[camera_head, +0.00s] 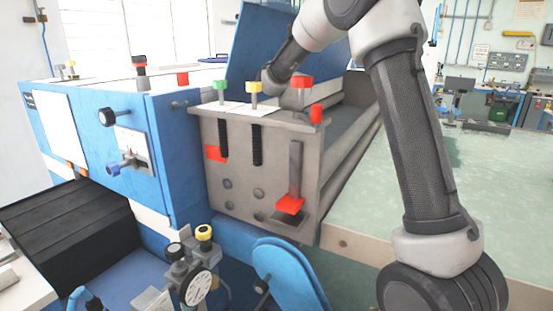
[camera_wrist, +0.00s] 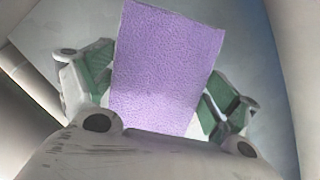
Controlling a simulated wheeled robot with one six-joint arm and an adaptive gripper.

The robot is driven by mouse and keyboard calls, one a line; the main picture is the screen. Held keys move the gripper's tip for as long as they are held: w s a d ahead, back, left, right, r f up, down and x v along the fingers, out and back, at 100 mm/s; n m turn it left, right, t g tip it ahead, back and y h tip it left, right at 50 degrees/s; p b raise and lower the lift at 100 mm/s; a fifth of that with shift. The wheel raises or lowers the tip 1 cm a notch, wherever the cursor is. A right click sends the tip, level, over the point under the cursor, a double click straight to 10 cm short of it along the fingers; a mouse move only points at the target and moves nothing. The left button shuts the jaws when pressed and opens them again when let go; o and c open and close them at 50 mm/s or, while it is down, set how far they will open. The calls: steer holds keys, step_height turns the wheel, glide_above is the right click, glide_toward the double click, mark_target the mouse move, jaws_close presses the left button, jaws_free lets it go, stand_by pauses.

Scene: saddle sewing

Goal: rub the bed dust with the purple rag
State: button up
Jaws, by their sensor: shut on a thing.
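The purple rag (camera_wrist: 165,60) fills the middle of the wrist view, between the green-padded fingers of my gripper (camera_wrist: 155,100). My gripper is shut on the rag. Behind the rag is a smooth grey surface (camera_wrist: 255,50); I cannot tell whether the rag touches it. In the head view my arm reaches over the grey metal trough (camera_head: 345,150), which may be the bed. The gripper and the rag are hidden there behind the trough's end parts and the arm. I cannot make out any dust in either view.
A blue machine housing (camera_head: 180,150) stands left of the trough. Knobs with green (camera_head: 220,86), yellow (camera_head: 254,88) and red (camera_head: 301,82) tops rise from the trough's near end. A dial gauge (camera_head: 198,288) sits in front.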

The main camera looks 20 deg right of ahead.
steer(key=shift+d+x, duration=0.2)
steer(key=shift+x, duration=0.75)
stand_by(0.7)
